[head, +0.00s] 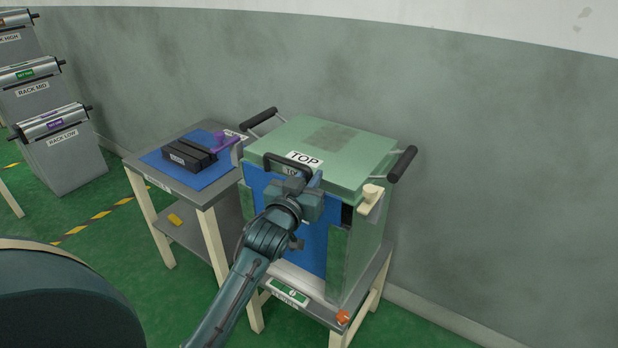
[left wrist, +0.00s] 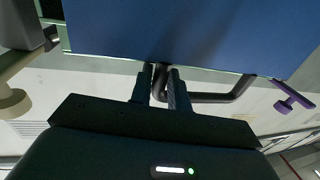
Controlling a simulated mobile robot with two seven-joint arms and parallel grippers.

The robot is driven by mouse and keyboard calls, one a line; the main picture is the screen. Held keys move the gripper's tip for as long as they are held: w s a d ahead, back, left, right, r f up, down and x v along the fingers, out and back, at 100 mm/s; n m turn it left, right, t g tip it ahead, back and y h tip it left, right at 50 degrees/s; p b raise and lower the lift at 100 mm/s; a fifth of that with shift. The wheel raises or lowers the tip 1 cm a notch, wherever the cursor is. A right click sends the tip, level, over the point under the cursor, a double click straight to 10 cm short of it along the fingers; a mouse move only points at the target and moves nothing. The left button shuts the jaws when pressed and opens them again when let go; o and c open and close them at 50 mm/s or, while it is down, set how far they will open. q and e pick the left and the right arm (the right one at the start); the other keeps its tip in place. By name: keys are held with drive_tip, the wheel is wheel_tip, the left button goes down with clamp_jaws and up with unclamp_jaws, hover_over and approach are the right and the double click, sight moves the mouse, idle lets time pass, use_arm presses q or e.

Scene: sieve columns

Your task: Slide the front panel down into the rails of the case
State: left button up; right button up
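The green case (head: 365,165), labelled TOP on its lid, stands on a small table. The blue front panel (head: 314,245) is upright at the case's front, with a black handle (head: 287,160) at its top. In the left wrist view the panel (left wrist: 190,35) fills the upper middle, and the handle (left wrist: 225,98) runs out to the right of the fingers. My left gripper (head: 303,185) is at the handle; its fingers (left wrist: 160,90) appear closed around one end of it. The arm hides part of the panel, and I cannot tell whether its edges sit in the rails. My right gripper is not in view.
A cream knob (head: 371,192) sticks out at the case's right; a purple piece (head: 226,141) stands at its left. A side table with a blue mat (head: 205,180) holds black blocks (head: 188,153). An orange knob (head: 342,317) is at the lower right. Racks (head: 62,165) stand far left.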

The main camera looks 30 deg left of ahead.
use_arm(q)
drive_tip(key=shift+p, duration=0.4)
idle(0.3)
drive_tip(key=shift+s+r+p, duration=0.1)
drive_tip(key=shift+s+p, duration=0.1)
drive_tip(key=shift+p, duration=0.2)
idle(1.1)
idle(0.4)
drive_tip(key=shift+p, duration=0.35)
idle(0.9)
drive_tip(key=shift+s+r+p, duration=0.1)
drive_tip(key=shift+s+p, duration=0.15)
drive_tip(key=shift+p, duration=0.1)
idle(0.4)
drive_tip(key=shift+f+b, duration=1.1)
drive_tip(key=shift+f, duration=0.55)
idle(0.9)
drive_tip(key=shift+r+p, duration=0.15)
drive_tip(key=shift+p, duration=0.3)
